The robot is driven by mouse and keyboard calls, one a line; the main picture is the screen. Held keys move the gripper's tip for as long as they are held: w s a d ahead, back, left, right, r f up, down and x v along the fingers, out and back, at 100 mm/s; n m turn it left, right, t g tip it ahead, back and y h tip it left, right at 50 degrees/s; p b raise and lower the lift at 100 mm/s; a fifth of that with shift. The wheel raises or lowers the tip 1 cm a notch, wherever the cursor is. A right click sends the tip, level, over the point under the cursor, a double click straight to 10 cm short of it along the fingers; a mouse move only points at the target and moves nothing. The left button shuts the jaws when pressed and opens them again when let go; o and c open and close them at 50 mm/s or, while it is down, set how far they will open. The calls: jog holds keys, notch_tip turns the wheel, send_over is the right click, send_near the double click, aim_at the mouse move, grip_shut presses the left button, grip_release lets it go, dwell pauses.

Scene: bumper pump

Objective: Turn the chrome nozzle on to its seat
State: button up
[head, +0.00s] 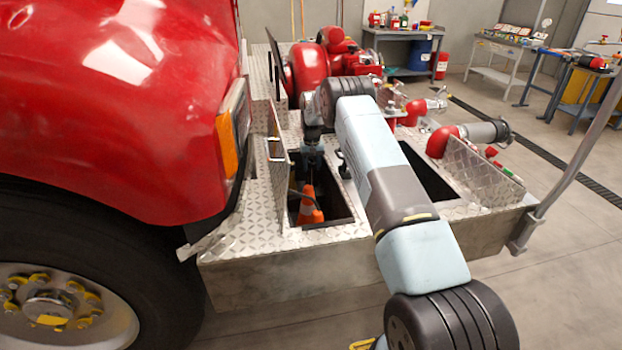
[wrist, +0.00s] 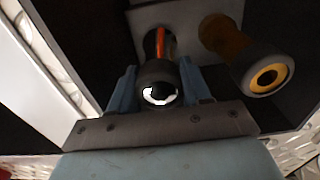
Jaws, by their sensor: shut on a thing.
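In the wrist view, the nozzle (wrist: 159,92) shows end-on as a dark rim around a bright chrome inside. My gripper (wrist: 157,72) is shut on it, one blue finger on each side. A pale grey plate (wrist: 190,20) lies behind the nozzle. The nozzle's far end and its seat are hidden, so I cannot tell whether they touch. In the head view, my gripper (head: 312,150) reaches down at the left open compartment of the diamond-plate bumper (head: 250,235); the nozzle cannot be made out there.
A second fitting (wrist: 266,76), brown with a grey rim and yellow inside, stands close right of my gripper in the wrist view. An orange cone (head: 308,208) is in the compartment. The red truck body (head: 120,100) is at left; red pump parts (head: 310,68) are behind.

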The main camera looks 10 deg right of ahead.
jog(key=shift+c, duration=0.7)
jog(key=shift+r, duration=4.55)
